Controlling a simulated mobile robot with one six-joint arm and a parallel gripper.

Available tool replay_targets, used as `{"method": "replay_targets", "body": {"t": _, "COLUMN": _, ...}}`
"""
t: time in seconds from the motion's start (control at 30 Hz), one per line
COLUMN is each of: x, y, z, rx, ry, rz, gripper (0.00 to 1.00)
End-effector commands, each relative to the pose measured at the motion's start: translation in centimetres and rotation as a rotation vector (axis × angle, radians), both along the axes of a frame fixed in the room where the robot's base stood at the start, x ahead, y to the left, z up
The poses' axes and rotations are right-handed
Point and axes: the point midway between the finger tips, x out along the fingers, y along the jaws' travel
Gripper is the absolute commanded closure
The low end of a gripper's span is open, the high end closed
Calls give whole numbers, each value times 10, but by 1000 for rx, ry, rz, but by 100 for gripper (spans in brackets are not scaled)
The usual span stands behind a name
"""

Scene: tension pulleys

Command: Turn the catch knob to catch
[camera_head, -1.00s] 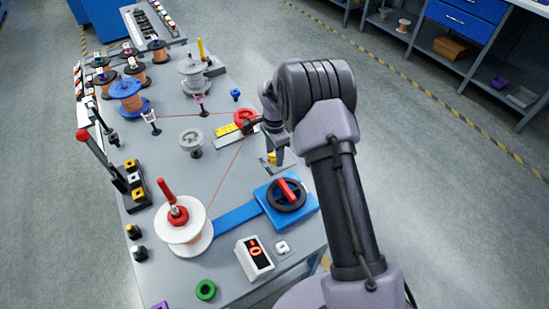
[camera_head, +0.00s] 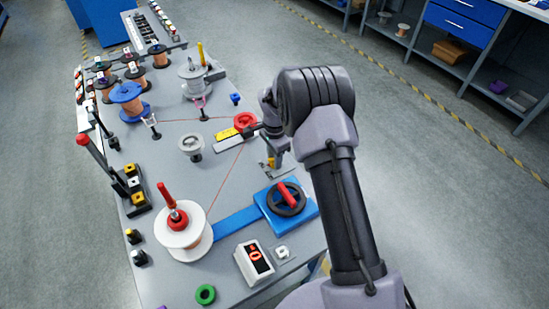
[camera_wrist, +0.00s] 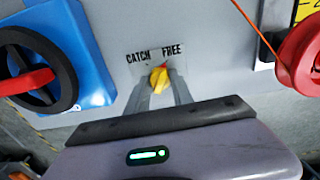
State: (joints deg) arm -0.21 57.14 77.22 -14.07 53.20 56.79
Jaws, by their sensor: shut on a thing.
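The catch knob (camera_wrist: 158,77) is small and yellow and sits on the grey bench panel, just below the black words CATCH on the left and FREE on the right. In the wrist view my gripper (camera_wrist: 160,88) has its two grey fingers on either side of the knob, shut on it. The knob's upper end lies near the gap between the two words; its exact setting is hard to tell. In the head view my gripper (camera_head: 273,163) reaches down to the bench's right edge, and a bit of the yellow knob (camera_head: 270,162) shows beside it.
A blue block with a black handwheel and red handle (camera_wrist: 35,75) stands left of the knob in the wrist view. A red pulley (camera_wrist: 300,58) with a red wire stands on the right.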

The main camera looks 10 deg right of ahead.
Motion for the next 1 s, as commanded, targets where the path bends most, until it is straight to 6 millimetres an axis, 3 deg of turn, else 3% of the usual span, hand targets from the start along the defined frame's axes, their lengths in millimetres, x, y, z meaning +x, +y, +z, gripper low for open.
{"method": "replay_targets", "body": {"t": 1.0, "x": 0, "y": 0, "z": 1, "rx": 0, "ry": 0, "rz": 889, "gripper": 100}}
